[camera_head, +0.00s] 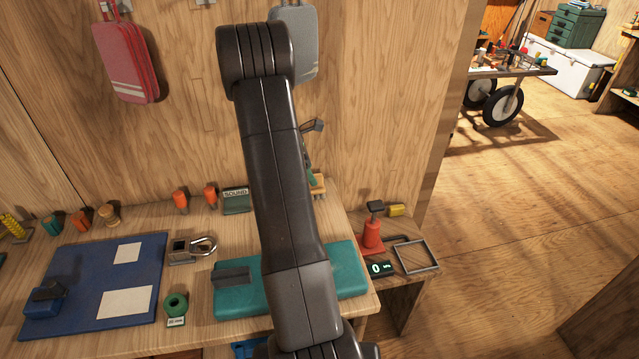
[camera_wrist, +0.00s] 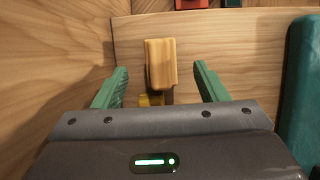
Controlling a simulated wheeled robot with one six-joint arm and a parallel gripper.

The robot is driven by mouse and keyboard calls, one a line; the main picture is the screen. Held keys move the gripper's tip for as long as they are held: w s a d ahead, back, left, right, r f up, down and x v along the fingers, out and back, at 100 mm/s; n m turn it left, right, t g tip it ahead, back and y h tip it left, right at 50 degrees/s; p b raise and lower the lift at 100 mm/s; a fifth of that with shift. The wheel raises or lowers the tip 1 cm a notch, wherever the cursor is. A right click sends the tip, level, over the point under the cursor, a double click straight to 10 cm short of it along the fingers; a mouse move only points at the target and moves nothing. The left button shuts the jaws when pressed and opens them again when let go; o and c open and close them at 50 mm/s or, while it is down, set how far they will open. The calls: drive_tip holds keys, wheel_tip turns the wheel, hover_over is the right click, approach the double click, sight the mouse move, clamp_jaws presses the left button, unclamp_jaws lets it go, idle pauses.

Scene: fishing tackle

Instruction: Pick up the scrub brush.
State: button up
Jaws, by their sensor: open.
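The scrub brush appears as a pale wooden block (camera_wrist: 160,62) in the middle of the wrist view, with something yellow under its near end. In the head view its tan end (camera_head: 319,188) shows just right of my arm, at the back of the workbench; the rest is hidden. My gripper (camera_wrist: 161,74) is open, its two green fingers on either side of the block with a gap on each side. In the head view, only a bit of a green finger shows beside my arm.
A teal mat (camera_head: 345,268) lies on the workbench, also at the right edge of the wrist view (camera_wrist: 303,95). A wooden wall rises behind. A red jack-like item (camera_head: 371,236) and a digital display (camera_head: 380,268) stand on the lower right surface. A blue mat (camera_head: 75,265) lies left.

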drive_tip(key=x, duration=0.6)
drive_tip(key=shift+p, duration=0.3)
drive_tip(key=shift+a, duration=0.1)
drive_tip(key=c, duration=1.1)
drive_tip(key=shift+c, duration=0.2)
drive_tip(key=r, duration=0.4)
drive_tip(key=s+r+b, duration=0.1)
drive_tip(key=r, duration=0.2)
drive_tip(key=s+d+b, duration=0.1)
drive_tip(key=s+d, duration=0.1)
drive_tip(key=s, duration=0.7)
drive_tip(key=s+d+b, duration=0.1)
drive_tip(key=s+d, duration=0.1)
drive_tip(key=s, duration=0.7)
drive_tip(key=shift+s+b, duration=0.35)
